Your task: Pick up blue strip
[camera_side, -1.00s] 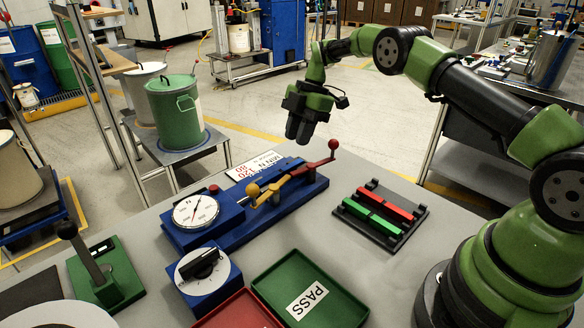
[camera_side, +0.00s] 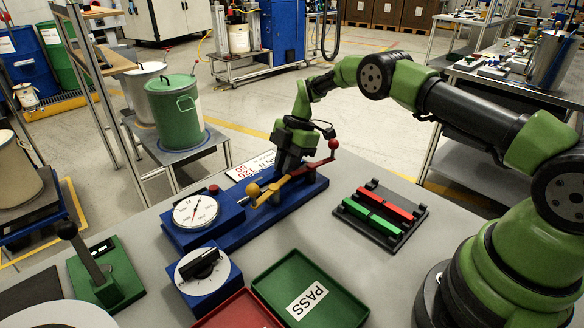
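I cannot make out a separate blue strip. The long blue fixture (camera_side: 245,232) on the table has a dial gauge (camera_side: 195,211), a yellow lever (camera_side: 272,187) and a red-knobbed lever (camera_side: 318,164). My gripper (camera_side: 286,172) points down at the fixture, close behind the levers. Its fingertips are partly hidden by the levers, and I cannot tell whether it is open, touching or holding anything.
A green PASS tray (camera_side: 340,303) and a red tray (camera_side: 238,311) lie at the front. A blue box with a black knob (camera_side: 203,272) stands left of them. A green lever press (camera_side: 108,276) is at far left. The table between fixture and rack is clear.

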